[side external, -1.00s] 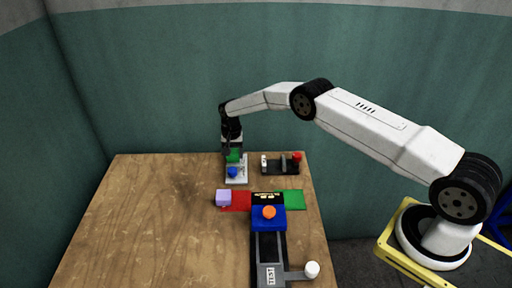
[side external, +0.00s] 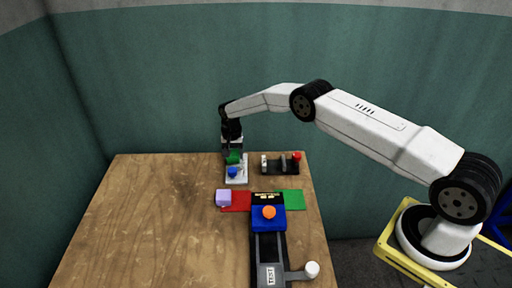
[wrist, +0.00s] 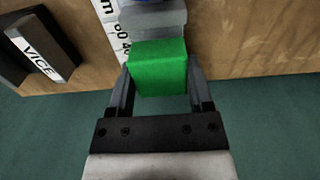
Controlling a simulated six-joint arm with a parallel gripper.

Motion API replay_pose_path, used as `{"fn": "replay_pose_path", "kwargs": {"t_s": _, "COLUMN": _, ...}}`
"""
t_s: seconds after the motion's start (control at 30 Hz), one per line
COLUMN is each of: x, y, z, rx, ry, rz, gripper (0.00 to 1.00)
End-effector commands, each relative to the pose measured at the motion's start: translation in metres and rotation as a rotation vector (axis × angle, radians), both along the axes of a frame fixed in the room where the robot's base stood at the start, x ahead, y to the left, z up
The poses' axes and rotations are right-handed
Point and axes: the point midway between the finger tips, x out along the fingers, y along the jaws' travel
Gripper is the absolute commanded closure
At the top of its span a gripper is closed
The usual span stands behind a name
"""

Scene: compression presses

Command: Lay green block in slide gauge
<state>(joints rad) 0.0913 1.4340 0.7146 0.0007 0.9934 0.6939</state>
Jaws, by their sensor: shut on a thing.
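The green block (wrist: 158,68) is held between the two fingers of my gripper (wrist: 158,82) in the wrist view. It also shows in the side external view (side external: 234,158) under my gripper (side external: 233,153), at the far end of the slide gauge. The slide gauge (side external: 242,180) is a pale plate with a blue knob (side external: 233,172). In the wrist view its white number scale (wrist: 116,30) runs beside the block, and a grey jaw (wrist: 155,22) stands just beyond the block. I cannot tell whether the block touches the plate or the jaw.
The black vice (side external: 281,168) with a red part stands right of the gauge. A lilac block (side external: 223,197) rests on the left end of a red patch (side external: 238,203). A green patch (side external: 291,199) and a blue press (side external: 268,221) with an orange knob are nearer. The table's left side is clear.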

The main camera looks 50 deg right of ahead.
Motion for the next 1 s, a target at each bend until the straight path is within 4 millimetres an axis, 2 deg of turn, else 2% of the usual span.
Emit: {"fn": "replay_pose_path", "kwargs": {"t_s": 1.0, "x": 0.0002, "y": -0.0001, "z": -0.007, "rx": 0.0, "ry": 0.0, "rz": 0.0, "gripper": 0.88}}
